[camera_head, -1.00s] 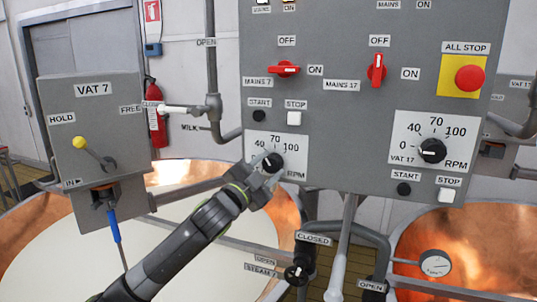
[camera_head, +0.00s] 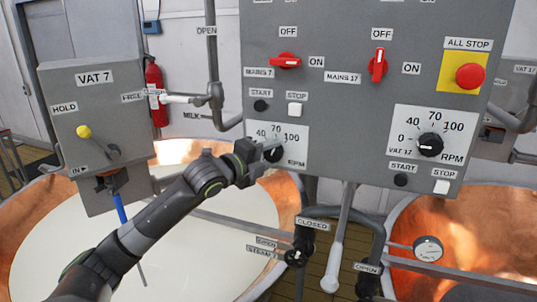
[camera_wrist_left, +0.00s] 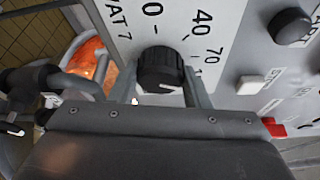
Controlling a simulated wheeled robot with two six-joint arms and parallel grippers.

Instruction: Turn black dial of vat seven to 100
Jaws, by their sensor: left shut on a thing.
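The black dial of vat seven (camera_head: 272,154) is on the lower left of the grey control panel, on a white plate marked 40, 70, 100 and RPM. My left gripper (camera_head: 268,150) reaches it from the left and is shut on it. In the left wrist view the dial (camera_wrist_left: 160,70) sits between the two fingers. The mark cannot be made out in the head view. My right gripper is not in view.
START (camera_head: 261,106) and STOP (camera_head: 295,110) buttons sit just above the dial plate. The vat 17 dial (camera_head: 430,145), red switches and the all-stop button (camera_head: 469,76) are to the right. Pipes and a valve (camera_head: 297,257) stand below the panel; the VAT 7 box (camera_head: 95,110) is left.

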